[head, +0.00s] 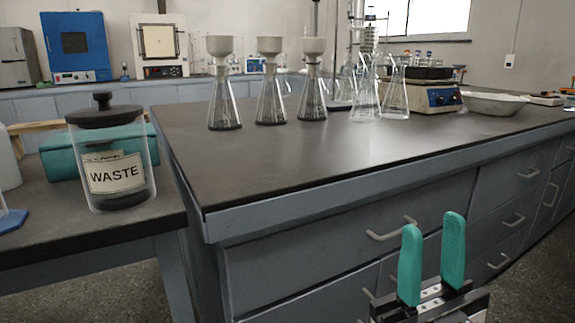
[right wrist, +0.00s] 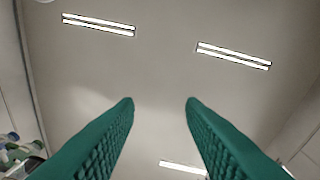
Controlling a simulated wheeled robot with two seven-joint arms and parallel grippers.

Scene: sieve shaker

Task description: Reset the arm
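My right gripper (head: 431,240) is at the lower right of the head view, in front of the bench drawers. Its two teal fingers point up and stand apart with nothing between them. The right wrist view shows the same open fingers (right wrist: 160,105) against the ceiling, with a clear gap between the tips. My left gripper is in neither view.
The dark bench top (head: 350,160) has a clear front area. Several flasks with funnels (head: 270,85) stand towards its back, beside a shaker (head: 420,97) and a pale bowl (head: 494,102). A lidded WASTE jar (head: 113,172) stands on the lower left table (head: 90,225).

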